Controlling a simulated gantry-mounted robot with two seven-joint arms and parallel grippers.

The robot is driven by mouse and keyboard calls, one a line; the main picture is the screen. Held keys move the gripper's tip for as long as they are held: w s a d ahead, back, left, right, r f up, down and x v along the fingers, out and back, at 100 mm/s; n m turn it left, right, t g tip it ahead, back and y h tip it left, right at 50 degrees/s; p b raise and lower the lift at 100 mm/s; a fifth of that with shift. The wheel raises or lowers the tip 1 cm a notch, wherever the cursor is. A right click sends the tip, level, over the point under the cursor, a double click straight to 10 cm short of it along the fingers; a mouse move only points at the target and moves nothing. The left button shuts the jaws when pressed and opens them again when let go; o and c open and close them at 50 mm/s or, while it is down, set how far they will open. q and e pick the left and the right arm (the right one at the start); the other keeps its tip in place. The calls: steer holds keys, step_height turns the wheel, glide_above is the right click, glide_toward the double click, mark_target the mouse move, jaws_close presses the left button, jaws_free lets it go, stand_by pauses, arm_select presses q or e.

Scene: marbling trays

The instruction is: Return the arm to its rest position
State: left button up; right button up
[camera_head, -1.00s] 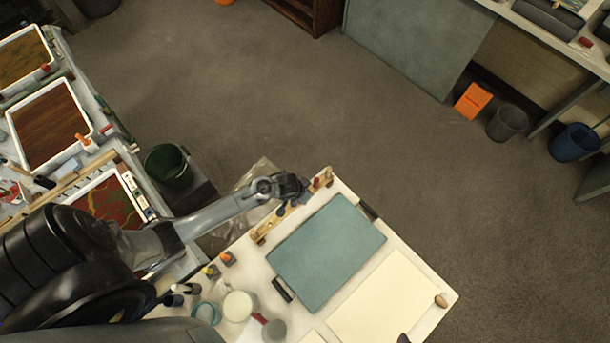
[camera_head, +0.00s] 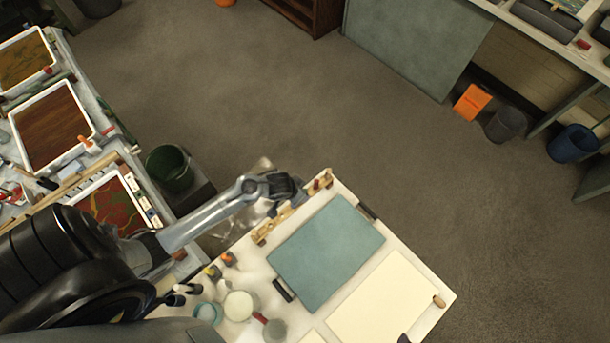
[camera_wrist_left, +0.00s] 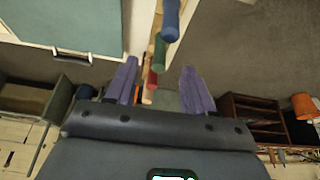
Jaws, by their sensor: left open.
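My left arm comes in from the left in the head view, and its gripper (camera_head: 284,187) is above the back left edge of the white table (camera_head: 440,290), beside a wooden rack (camera_head: 262,235). In the left wrist view the two purple fingers of the left gripper (camera_wrist_left: 160,88) are spread apart with nothing held between them. Blue, green and red handles (camera_wrist_left: 170,20) show beyond the fingers, apart from them. My right gripper is not in view.
A teal tray (camera_head: 325,250) and a cream sheet (camera_head: 385,305) lie on the white table. Small jars (camera_head: 238,306) stand at its front left. A dark green bin (camera_head: 170,168) stands by the left bench with framed marbling trays (camera_head: 96,128). The floor behind is open.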

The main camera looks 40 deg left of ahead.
arm_select(q)
steer(key=shift+p+v, duration=0.3)
steer(key=shift+v, duration=1.55)
